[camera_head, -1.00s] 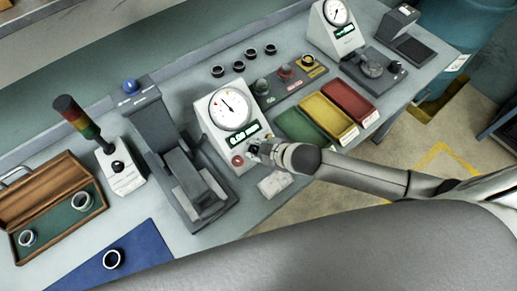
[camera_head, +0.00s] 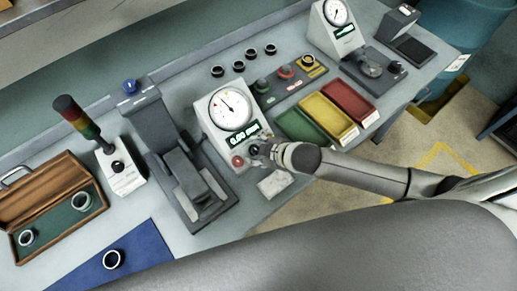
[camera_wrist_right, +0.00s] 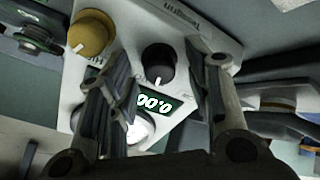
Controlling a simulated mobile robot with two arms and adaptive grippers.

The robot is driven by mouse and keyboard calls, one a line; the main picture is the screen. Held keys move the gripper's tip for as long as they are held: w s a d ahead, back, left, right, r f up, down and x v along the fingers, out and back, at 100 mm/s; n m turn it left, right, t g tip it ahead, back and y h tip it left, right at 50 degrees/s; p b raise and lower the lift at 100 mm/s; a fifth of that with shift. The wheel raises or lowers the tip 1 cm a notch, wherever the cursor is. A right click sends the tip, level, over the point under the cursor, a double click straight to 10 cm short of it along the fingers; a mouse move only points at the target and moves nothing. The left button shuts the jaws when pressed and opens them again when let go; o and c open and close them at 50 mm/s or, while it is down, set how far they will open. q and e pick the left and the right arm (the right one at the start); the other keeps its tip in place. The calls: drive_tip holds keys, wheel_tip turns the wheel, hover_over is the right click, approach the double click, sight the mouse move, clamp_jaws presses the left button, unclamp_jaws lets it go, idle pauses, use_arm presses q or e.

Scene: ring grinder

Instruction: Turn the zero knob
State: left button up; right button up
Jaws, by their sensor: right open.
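The gauge unit (camera_head: 220,128) has a round dial and a green display reading 0.00. It stands mid-bench in the head view, with a red knob (camera_head: 237,161) at its lower front. A black knob (camera_wrist_right: 159,63) with a white mark shows in the right wrist view, near the display (camera_wrist_right: 158,105); its label is only partly readable. A mustard knob (camera_wrist_right: 92,32) sits beside it. My right gripper (camera_head: 267,148) is open at the front of the unit. In the wrist view its fingers lie either side of the black knob, with visible gaps. My left gripper is out of view.
A dark grey press (camera_head: 185,180) stands close left of the gauge unit. Green (camera_head: 298,127), yellow (camera_head: 325,112) and red (camera_head: 352,97) trays lie to the right. A wooden case (camera_head: 50,225) and blue mat (camera_head: 130,255) are at left.

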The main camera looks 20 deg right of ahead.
drive_tip(key=v, duration=1.2)
idle(0.6)
